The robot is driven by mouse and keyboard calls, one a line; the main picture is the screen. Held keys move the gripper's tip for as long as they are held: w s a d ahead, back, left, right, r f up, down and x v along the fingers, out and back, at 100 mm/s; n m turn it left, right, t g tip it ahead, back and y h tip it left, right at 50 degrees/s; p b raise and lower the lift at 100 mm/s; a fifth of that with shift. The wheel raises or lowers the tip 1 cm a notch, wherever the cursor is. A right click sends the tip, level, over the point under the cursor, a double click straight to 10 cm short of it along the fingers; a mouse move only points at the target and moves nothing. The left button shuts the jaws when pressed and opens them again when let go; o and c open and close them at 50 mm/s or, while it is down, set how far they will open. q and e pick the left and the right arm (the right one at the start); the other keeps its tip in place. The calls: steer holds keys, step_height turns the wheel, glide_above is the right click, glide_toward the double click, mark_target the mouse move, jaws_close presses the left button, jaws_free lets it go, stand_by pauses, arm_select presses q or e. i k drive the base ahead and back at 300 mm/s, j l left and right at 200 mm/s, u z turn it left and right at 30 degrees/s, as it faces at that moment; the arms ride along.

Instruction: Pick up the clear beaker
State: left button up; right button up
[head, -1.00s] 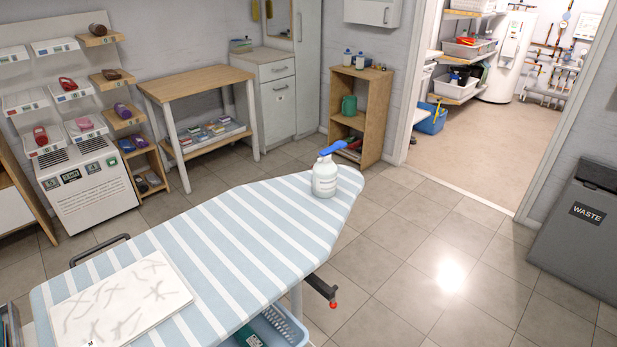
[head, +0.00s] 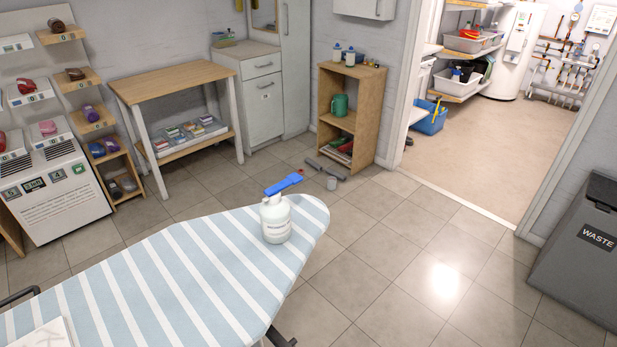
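No other clear beaker shows. Neither of my grippers is in the head view.
An ironing board (head: 170,280) with a white, blue-topped bottle (head: 275,218) stands in front, between me and the vessel. A grey flat piece (head: 327,168) lies by the wooden shelf (head: 367,110). A waste bin (head: 585,250) stands right. Tiled floor between is clear.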

mark_target(332, 184)
steer(key=i+l, duration=0.3)
steer(key=i+l+u, duration=0.1)
steer(key=i+l, duration=0.2)
steer(key=l, duration=0.15)
steer(key=i+l, duration=0.25)
steer(key=l, duration=0.15)
steer(key=i+l+u, duration=0.1)
steer(key=i+l, duration=0.45)
steer(key=l, duration=0.25)
steer(key=i+l+u, duration=0.1)
steer(key=i+l, duration=0.2)
steer(key=l, duration=0.15)
steer(key=i+l, duration=0.25)
steer(key=l, duration=0.15)
steer(key=u, duration=0.05)
